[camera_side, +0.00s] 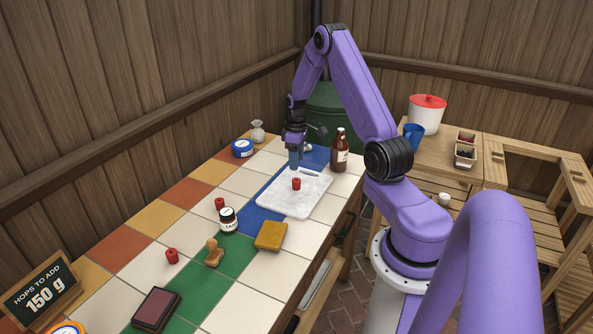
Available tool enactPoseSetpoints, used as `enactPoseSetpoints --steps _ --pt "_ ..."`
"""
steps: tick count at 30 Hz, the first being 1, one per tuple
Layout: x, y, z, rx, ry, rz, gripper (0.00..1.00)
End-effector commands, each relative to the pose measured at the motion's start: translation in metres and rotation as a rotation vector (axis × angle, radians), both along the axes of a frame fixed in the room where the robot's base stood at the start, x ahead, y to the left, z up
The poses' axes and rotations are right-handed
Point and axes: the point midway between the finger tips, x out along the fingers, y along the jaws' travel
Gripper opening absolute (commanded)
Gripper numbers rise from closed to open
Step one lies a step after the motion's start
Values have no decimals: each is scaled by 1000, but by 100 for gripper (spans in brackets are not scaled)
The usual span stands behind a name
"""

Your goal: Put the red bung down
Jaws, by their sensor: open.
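Three red bungs stand in view. One red bung (296,184) is upright on the white tray (285,204), apart from the tray's edges. A second red bung (220,204) is on the tiles behind a small dark jar, and a third red bung (172,256) is on a white tile nearer the front left. My gripper (294,160) is open, above the far end of the white tray, behind the first bung and apart from it. Its fingertips are small in this view and hard to make out. I see no bung between them.
A brown bottle (339,151) stands right of my gripper. A dark jar (228,220), yellow sponge (271,236), wooden stamp (213,253) and ink pad (156,309) stand on the tiles. A blue tin (242,148) and small sack (257,132) are at the back left.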

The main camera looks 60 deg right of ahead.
Motion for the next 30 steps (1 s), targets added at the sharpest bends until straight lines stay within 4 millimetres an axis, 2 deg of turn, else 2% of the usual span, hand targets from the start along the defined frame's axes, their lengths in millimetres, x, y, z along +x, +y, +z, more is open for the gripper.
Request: enactPoseSetpoints --steps 3,8,11,14,17,20,24,26,30 --pt "0 -1 16 -1 -1 -1 57" --pt "1 1 27 0 0 2 57" --pt "7 16 35 -1 -1 24 57" --pt "18 50 49 -2 -4 74 57" --pt "26 99 67 -3 -7 142 57" --pt "26 149 85 -3 -11 212 57" --pt "12 216 107 -2 -14 309 57" --pt "1 243 116 -1 -15 350 57" --pt "-33 297 134 1 -19 447 57"
